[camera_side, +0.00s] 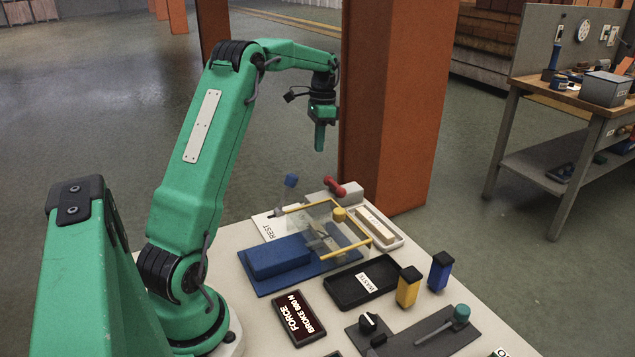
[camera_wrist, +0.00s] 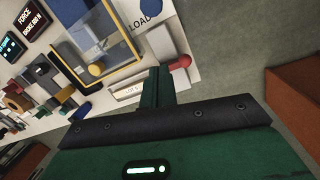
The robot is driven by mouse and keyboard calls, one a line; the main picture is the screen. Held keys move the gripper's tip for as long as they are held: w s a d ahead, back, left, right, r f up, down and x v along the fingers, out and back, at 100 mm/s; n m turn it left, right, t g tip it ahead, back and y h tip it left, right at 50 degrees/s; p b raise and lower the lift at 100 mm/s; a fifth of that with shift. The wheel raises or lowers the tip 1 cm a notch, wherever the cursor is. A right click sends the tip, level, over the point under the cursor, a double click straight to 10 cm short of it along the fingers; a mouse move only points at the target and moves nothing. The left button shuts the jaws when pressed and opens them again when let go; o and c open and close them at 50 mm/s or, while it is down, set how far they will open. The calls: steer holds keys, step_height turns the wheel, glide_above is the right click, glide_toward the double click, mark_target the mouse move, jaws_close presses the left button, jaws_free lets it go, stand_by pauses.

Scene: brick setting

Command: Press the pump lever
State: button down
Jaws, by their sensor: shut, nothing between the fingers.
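A red handle (camera_side: 338,188) sticks up beside a grey block (camera_side: 327,197) at the back of the table; I take it for the pump lever. In the wrist view the red handle (camera_wrist: 180,63) shows just right of my fingertips. My gripper (camera_side: 320,149) is shut and empty. It points down, hanging well above the back edge of the table, up and left of the red handle in the side view. In the wrist view the closed fingers (camera_wrist: 157,76) stand in the middle. No contact between fingers and handle shows.
A clear guard with a yellow frame (camera_side: 353,243) stands over a blue base (camera_side: 262,283). A white tray (camera_side: 399,241), a black waste tray (camera_side: 338,303), a force display (camera_side: 299,318), yellow and blue blocks and a teal-knobbed lever (camera_side: 461,314) sit nearby. An orange pillar (camera_side: 393,110) rises behind.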

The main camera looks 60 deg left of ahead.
steer(key=shift+f, duration=0.1)
step_height(320, 180, down, 10)
steer(key=s, duration=0.1)
steer(key=shift+s+a+r, duration=0.1)
steer(key=shift+s+r, duration=0.4)
steer(key=shift+s, duration=0.4)
steer(key=shift+s+r, duration=0.45)
steer(key=shift+s, duration=0.45)
